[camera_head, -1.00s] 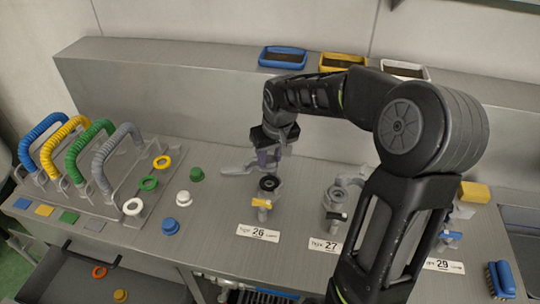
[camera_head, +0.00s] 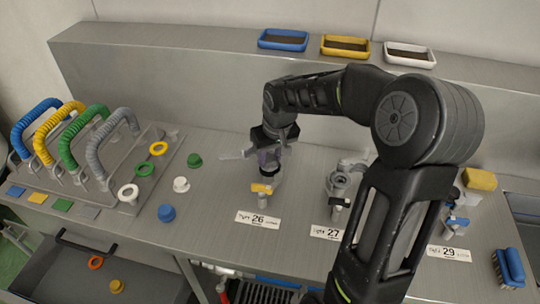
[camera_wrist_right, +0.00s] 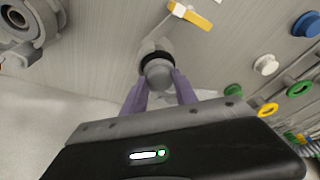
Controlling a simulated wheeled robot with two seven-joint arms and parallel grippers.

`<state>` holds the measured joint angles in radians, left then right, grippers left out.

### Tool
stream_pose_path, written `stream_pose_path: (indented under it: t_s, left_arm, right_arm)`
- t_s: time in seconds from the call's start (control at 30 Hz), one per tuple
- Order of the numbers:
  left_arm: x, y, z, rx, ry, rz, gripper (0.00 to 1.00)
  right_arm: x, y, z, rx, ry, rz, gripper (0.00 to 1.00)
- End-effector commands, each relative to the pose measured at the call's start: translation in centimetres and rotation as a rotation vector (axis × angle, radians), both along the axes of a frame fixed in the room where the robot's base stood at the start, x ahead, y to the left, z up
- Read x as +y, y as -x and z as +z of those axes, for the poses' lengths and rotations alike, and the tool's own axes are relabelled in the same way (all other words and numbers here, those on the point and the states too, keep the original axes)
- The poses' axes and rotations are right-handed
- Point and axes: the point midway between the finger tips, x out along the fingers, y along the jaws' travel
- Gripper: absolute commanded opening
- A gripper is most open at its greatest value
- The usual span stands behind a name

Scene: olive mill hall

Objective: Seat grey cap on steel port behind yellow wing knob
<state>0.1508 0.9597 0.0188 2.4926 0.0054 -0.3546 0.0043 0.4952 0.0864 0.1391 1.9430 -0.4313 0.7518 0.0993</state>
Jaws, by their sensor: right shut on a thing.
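My right gripper (camera_head: 268,164) points down over the steel port (camera_head: 266,180) at label 26. The yellow wing knob (camera_head: 262,188) is on the near side of this port. In the right wrist view, the purple fingers (camera_wrist_right: 158,88) are shut on the grey cap (camera_wrist_right: 158,73). The cap is in line with the port's dark ring (camera_wrist_right: 156,48), and the yellow knob (camera_wrist_right: 190,15) lies beyond it. The cap is at or just above the port mouth; I cannot tell whether it is seated. In the head view the fingers mostly hide the cap. My left gripper is not in view.
A second port (camera_head: 338,184) stands at label 27, beside my right forearm. Loose green (camera_head: 195,160), white (camera_head: 181,184) and blue (camera_head: 166,213) caps lie to the left. Colored hoses (camera_head: 112,140) arch at far left. A yellow sponge (camera_head: 479,179) and blue brush (camera_head: 509,267) lie right.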

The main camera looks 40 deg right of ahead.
Motion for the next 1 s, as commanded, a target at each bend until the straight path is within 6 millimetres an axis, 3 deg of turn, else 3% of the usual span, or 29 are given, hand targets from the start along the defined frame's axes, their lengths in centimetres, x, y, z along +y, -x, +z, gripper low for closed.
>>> stream_pose_path:
  t_s: [1.0]
  left_arm:
    - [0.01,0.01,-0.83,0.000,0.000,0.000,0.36]
  right_arm:
    - [0.01,0.05,-0.50,0.000,0.000,0.000,0.00]
